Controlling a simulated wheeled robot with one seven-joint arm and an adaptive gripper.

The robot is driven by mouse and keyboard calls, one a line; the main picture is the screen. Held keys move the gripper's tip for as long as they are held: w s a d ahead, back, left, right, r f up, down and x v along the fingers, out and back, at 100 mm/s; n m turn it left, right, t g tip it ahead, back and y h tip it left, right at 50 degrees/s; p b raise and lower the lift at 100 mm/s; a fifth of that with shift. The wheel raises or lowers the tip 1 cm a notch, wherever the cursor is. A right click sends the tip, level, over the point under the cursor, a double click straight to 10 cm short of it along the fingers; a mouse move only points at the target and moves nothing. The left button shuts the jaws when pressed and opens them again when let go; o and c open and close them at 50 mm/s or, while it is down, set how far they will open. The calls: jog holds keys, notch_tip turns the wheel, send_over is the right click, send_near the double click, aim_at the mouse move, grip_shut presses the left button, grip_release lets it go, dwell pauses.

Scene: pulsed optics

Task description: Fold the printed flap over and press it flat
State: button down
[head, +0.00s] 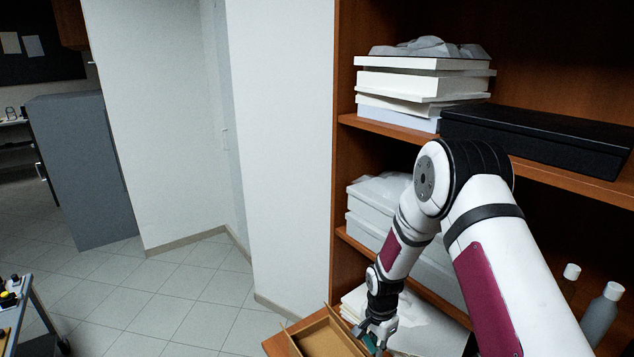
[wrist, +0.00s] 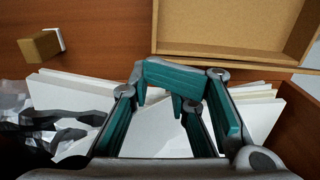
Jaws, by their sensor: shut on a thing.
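My gripper (head: 378,337) is low at the shelf front, beside the right side of a shallow open brown box (head: 322,341). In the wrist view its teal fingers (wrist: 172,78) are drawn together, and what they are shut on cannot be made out. The box's near wall (wrist: 225,50) lies beyond and to the right of the fingertips in that view. White panels or sheets (wrist: 155,130) show behind and between the fingers. No printed marking shows, so I cannot tell which part is the printed flap.
A small brown block with a white end (wrist: 40,46) lies at the upper left of the wrist view. Crumpled clear wrap (wrist: 15,100) is at left. White boxes (head: 425,83) and a black case (head: 540,138) fill the upper shelf. Bottles (head: 600,315) stand at right.

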jog(key=shift+s+a+f, duration=0.1)
jog(key=shift+s+a, duration=0.1)
jog(key=shift+a, duration=0.05)
jog(key=shift+s+a+f, duration=0.35)
jog(key=shift+s+a, duration=0.15)
jog(key=shift+a, duration=0.15)
jog(key=shift+a+f, duration=0.1)
jog(key=shift+s+a+f, duration=0.45)
jog(key=shift+a+f, duration=0.05)
jog(key=shift+f, duration=0.05)
jog(key=c, duration=0.9)
grip_release()
jog(key=shift+w, duration=0.1)
jog(key=shift+r, duration=0.1)
